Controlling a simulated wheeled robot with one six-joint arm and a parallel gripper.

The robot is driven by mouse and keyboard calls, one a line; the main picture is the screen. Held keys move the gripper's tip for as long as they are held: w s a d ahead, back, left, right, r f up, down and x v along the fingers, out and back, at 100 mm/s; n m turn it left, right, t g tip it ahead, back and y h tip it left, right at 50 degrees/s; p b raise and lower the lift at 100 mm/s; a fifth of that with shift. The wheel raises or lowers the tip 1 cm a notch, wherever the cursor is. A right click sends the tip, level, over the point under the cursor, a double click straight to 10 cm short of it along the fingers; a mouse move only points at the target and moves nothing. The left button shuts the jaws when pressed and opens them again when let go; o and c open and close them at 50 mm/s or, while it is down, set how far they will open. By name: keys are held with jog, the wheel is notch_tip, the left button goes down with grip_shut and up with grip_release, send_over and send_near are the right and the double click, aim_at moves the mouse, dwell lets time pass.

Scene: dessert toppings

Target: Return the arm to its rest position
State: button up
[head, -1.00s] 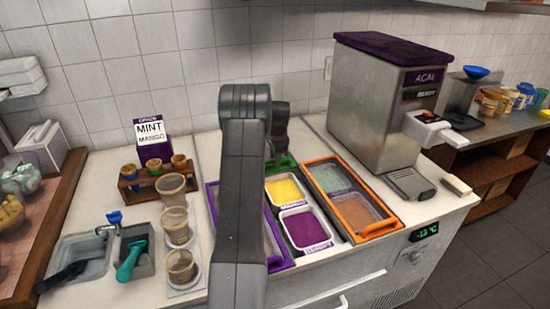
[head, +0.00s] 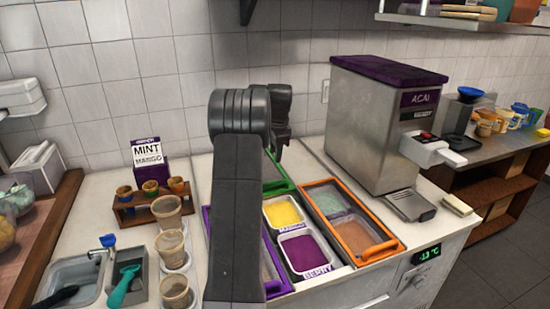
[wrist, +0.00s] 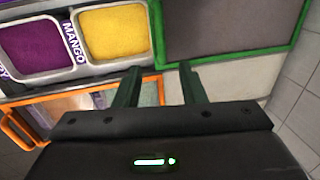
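My arm rises through the middle of the head view, folded at the elbow in front of the wall. My gripper (wrist: 158,85) shows in the wrist view with its two fingers spread apart and nothing between them. It hangs above the topping station, close to the edge between the mango tub (wrist: 112,32) and a green-framed dark panel (wrist: 225,30). In the head view the fingertips are hidden behind my arm.
The berry tub (head: 308,252), an orange-framed bin (head: 365,238) and the acai machine (head: 385,125) stand to the right of my arm. Stacked cups (head: 172,250), a cone rack (head: 150,200) and a sink (head: 75,275) are on the left. The wall is close behind.

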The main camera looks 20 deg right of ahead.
aim_at(273, 183)
jog(key=w+f, duration=0.1)
jog(key=f, duration=0.3)
jog(key=f+p, duration=0.1)
jog(key=f, duration=0.4)
jog(key=w+f, duration=0.1)
jog(key=f, duration=0.3)
jog(key=shift+w+a+f+p, duration=0.1)
jog(key=shift+w+f+p, duration=0.05)
jog(key=shift+w+p, duration=0.2)
jog(key=shift+f, duration=0.2)
jog(key=shift+s, duration=0.25)
